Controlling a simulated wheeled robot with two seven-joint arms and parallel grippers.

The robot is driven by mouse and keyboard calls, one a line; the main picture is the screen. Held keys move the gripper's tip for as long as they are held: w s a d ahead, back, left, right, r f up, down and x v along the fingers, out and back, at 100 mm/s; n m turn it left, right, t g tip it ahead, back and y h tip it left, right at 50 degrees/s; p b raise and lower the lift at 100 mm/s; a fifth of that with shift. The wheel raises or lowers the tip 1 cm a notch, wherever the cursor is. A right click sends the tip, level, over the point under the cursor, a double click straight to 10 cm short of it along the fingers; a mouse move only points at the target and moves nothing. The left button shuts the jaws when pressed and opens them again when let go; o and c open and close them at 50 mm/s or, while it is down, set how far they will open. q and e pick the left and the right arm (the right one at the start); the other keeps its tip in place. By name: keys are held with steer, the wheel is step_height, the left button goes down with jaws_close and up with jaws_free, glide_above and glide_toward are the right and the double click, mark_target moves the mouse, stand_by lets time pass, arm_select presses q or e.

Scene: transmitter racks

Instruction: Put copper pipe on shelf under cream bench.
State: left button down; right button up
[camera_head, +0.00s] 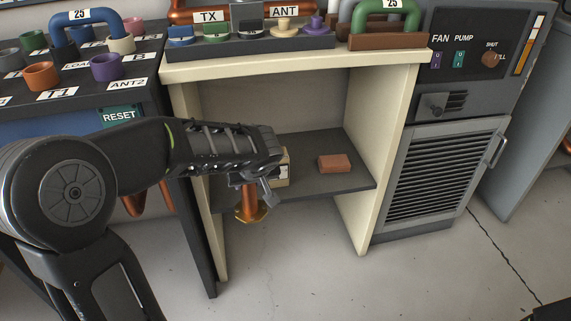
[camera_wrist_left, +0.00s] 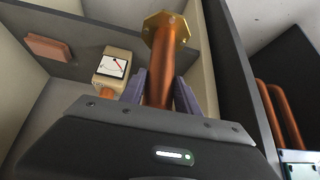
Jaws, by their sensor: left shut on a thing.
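The copper pipe (camera_head: 249,198) hangs roughly upright from my left gripper (camera_head: 266,184), with a brass flange at its lower end. In the head view the flange overlaps the front edge of the grey shelf (camera_head: 313,181) under the cream bench (camera_head: 366,160); whether it is in front of or over the shelf is hard to tell. In the left wrist view the pipe (camera_wrist_left: 168,70) stands between the two fingers (camera_wrist_left: 160,92), which are shut on it. The pipe's upper part is hidden behind my gripper. My right gripper is not in view.
A reddish block (camera_head: 335,163) lies on the shelf's right part. A cream meter box (camera_head: 283,168) stands on the shelf close behind my left gripper; its dial shows in the wrist view (camera_wrist_left: 113,67). Bare shelf shows around the block. The bench's side panels bound the opening.

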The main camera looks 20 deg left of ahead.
arm_select(q)
steer(key=shift+w, duration=0.15)
steer(key=w+a+b, duration=0.1)
steer(key=w+a, duration=1.1)
steer(key=shift+w+a, duration=0.25)
steer(key=shift+a, duration=0.15)
steer(key=shift+r, duration=0.1)
step_height(320, 180, down, 4)
steer(key=b, duration=0.2)
steer(key=shift+r+b, duration=0.2)
steer(key=shift+b, duration=0.1)
steer(key=c, duration=0.9)
jaws_free()
